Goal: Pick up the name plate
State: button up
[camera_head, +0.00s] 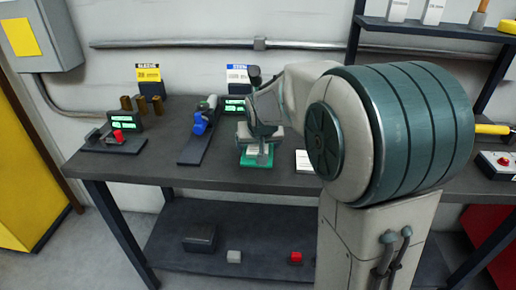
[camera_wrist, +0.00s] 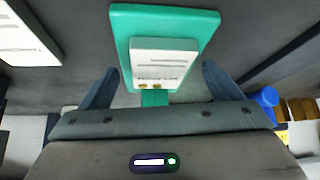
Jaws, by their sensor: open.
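A small pale plate with a line of dark text, which looks like the name plate (camera_wrist: 164,60), lies on a green base (camera_wrist: 205,22) in the wrist view. In the head view the green base (camera_head: 257,162) sits on the workbench, with the pale plate (camera_head: 253,150) partly hidden under my gripper (camera_head: 259,146). My gripper (camera_wrist: 160,84) points down over it and is open. In the wrist view one finger is on each side of the plate's near end, with gaps on both sides. The exact height gap is unclear.
A white printed card (camera_head: 305,161) lies right of the green base. A dark stand with a blue part (camera_head: 200,126) is to the left. A device with a red knob (camera_head: 118,134) is farther left. The grey workbench (camera_head: 150,170) has free room at its front left.

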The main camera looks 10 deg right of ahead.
jog(key=c, duration=1.2)
jog(key=shift+c, duration=0.2)
jog(key=shift+r, duration=0.7)
jog(key=s+a+b, duration=0.1)
jog(key=s+a, duration=0.1)
jog(key=s, duration=1.6)
